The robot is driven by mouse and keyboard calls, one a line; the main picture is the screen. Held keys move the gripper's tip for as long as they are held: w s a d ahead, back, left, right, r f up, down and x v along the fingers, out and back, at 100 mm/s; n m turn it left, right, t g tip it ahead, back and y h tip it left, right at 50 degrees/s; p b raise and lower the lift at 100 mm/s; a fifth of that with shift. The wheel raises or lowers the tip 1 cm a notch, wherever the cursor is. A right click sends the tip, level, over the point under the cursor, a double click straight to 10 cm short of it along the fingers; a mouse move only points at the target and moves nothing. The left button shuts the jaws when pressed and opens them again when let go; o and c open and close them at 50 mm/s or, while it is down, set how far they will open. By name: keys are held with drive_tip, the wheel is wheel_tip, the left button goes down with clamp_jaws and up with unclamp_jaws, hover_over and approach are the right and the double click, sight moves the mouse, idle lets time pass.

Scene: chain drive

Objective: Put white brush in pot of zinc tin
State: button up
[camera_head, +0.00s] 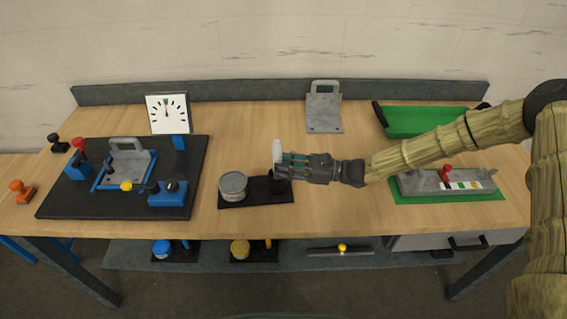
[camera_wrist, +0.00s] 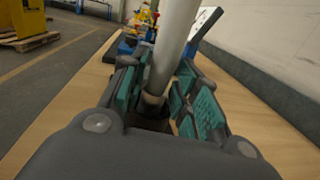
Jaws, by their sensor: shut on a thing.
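The white brush (camera_head: 276,151) stands upright, its pale handle rising above my gripper (camera_head: 284,161). My gripper is shut on it; the teal finger pads sit on both sides of the handle (camera_wrist: 174,45) in the wrist view. The grey zinc tin (camera_head: 233,186) stands on a black tray (camera_head: 232,204), left of my gripper. A dark pot (camera_head: 279,186) is on the tray's right part, directly below my fingers. In the wrist view the brush's lower end is over or in a dark opening; I cannot tell how deep.
A black board (camera_head: 75,205) with blue fixtures lies at left, with a white dial (camera_head: 168,114) behind it. A grey bracket (camera_head: 323,108) stands at the back. A green tray (camera_head: 418,121) and a grey fixture (camera_head: 420,183) are at right. Blue and yellow tins sit on the lower shelf.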

drive_tip(key=shift+f+b, duration=0.6)
drive_tip(key=shift+b, duration=0.1)
drive_tip(key=o, duration=1.1)
drive_tip(key=shift+r, duration=0.1)
drive_tip(key=d+b, duration=0.1)
drive_tip(key=d, duration=0.3)
drive_tip(key=s+d+b, duration=0.1)
drive_tip(key=d, duration=0.3)
drive_tip(key=d+b, duration=0.1)
drive_tip(key=d, duration=0.3)
drive_tip(key=shift+s+r, duration=0.3)
drive_tip(key=shift+s, duration=0.05)
